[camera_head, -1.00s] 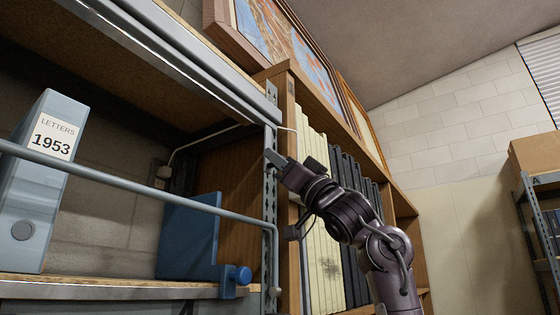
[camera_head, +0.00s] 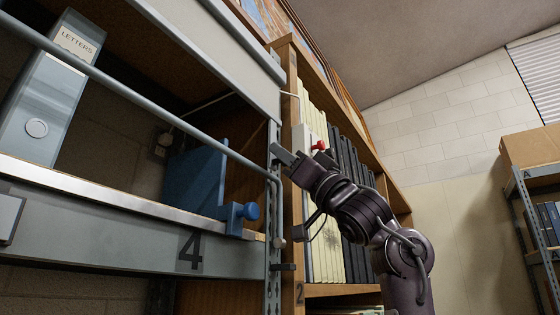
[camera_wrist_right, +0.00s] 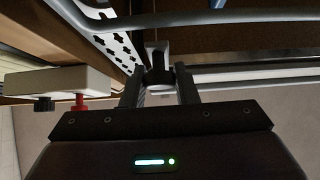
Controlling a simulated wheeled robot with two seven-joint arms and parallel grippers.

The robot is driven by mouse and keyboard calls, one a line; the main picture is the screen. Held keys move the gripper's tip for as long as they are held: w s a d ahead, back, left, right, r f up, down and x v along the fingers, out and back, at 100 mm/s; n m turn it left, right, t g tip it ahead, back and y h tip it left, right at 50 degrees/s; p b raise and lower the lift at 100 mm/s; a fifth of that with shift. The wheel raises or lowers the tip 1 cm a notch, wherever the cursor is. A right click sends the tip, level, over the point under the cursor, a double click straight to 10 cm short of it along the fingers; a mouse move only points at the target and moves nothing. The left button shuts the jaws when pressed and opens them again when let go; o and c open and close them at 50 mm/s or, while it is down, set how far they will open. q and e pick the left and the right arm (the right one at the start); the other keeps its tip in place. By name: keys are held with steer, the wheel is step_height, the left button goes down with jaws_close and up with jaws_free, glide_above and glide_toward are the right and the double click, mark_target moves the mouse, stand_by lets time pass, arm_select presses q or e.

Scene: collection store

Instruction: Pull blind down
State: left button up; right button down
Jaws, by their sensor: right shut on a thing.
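The grey blind (camera_head: 232,62) hangs part way down from the top of the shelf bay at the upper left of the head view. Its pale lower edge (camera_wrist_right: 230,75) crosses behind my fingers in the wrist view. My right gripper (camera_head: 276,152) is at the blind's lower right corner, beside the perforated upright. In the wrist view my right gripper (camera_wrist_right: 160,84) is shut on a small dark pull (camera_wrist_right: 159,70) below a light tab. The contact itself is hidden in the head view. My left gripper is not in view.
A grey bar (camera_head: 150,105) runs across the bay front. Behind it are a LETTERS binder (camera_head: 50,95) and a blue bookend-like piece (camera_head: 197,178). A red knob (camera_head: 319,145) on a pale box (camera_wrist_right: 50,82) is close to my gripper. A wooden bookcase (camera_head: 345,290) stands right.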

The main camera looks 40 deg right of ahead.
step_height(320, 180, down, 17)
steer(key=b, duration=1.2)
steer(key=shift+f, duration=0.1)
steer(key=c, duration=1.6)
jaws_free()
steer(key=o, duration=0.4)
steer(key=shift+w+a, duration=0.1)
steer(key=shift+w, duration=0.15)
steer(key=shift+o, duration=0.2)
steer(key=shift+s, duration=0.15)
